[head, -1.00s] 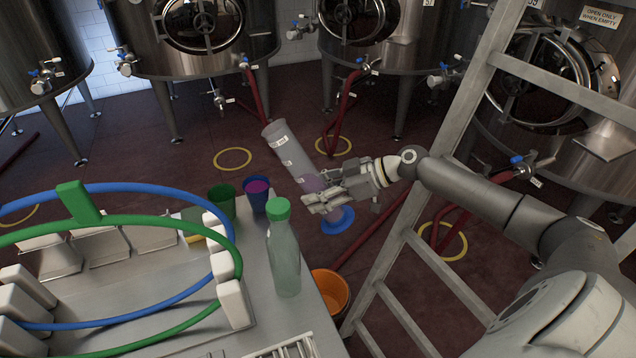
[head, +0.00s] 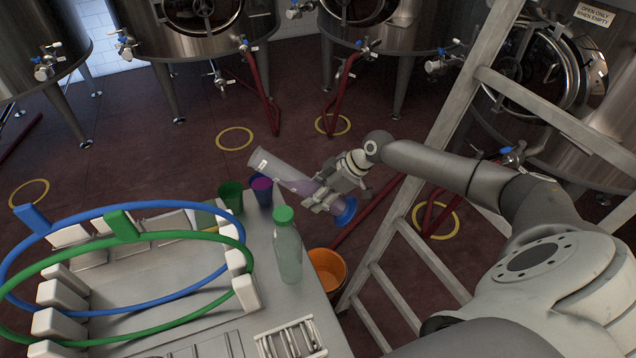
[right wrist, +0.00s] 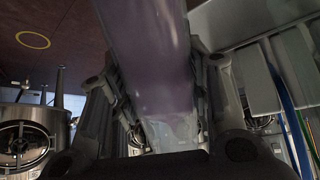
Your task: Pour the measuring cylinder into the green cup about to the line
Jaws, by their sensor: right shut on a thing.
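The clear measuring cylinder (head: 284,174) has a blue foot (head: 346,211) and purple liquid inside. My right gripper (head: 326,193) is shut on it near the foot end. The cylinder is tilted strongly, its mouth up and to the left, just above and beyond the cups in the head view. It also fills the middle of the right wrist view (right wrist: 158,75), between the fingers. The green cup (head: 231,196) stands at the table's far edge. Its line and contents cannot be made out. My left gripper is out of view.
A blue cup (head: 262,190) with purple inside stands right beside the green cup. A green-capped bottle (head: 287,250) stands nearer on the table. An orange bucket (head: 328,268) is beside the table. A ladder (head: 440,262) stands to the right. Blue and green hoops cross the left.

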